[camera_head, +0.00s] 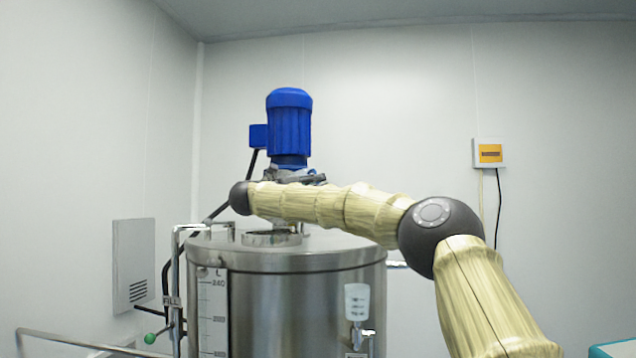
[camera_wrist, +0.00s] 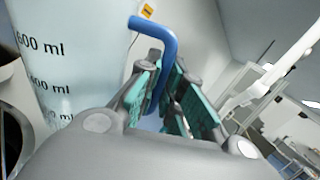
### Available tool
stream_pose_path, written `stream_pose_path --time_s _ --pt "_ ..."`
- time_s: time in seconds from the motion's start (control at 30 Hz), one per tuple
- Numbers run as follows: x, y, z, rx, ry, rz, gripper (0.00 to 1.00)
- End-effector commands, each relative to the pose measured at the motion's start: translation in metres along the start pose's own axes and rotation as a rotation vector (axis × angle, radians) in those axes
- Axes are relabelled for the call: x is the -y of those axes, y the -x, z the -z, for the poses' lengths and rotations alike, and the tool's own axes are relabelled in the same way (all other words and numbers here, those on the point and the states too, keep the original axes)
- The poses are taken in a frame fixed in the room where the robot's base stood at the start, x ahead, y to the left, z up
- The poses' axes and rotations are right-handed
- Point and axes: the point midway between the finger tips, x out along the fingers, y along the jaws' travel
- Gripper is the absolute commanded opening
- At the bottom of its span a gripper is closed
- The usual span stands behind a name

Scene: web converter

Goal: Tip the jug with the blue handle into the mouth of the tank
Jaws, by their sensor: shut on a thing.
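The jug (camera_wrist: 75,45) fills the upper left of the wrist view, pale and translucent with 600 ml and 400 ml marks. Its blue handle (camera_wrist: 160,33) runs down between the green-padded fingers of my gripper (camera_wrist: 167,80), which is shut on it. The jug's rim, spout and contents are out of that view, so I cannot tell its true tilt. The steel tank (camera_head: 290,295) stands in the middle of the head view. Its round mouth (camera_head: 271,238) is on the lid, left of centre. My arm crosses above the lid; my gripper is not visible in the head view.
A blue motor (camera_head: 290,130) rises from the lid behind my arm. A pipe (camera_head: 177,290) with a green knob runs down the tank's left. A small white marked cup-like piece (camera_head: 357,300) shows before the tank's right side; I cannot tell whether it is the jug.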

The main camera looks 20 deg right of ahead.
Motion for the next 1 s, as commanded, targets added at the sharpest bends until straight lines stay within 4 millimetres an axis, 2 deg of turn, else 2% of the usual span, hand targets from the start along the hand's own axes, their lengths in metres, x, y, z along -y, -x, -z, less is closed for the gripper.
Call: stream_pose_path --time_s 1.0 --pt "-0.014 0.011 0.007 0.115 0.157 0.000 0.00"
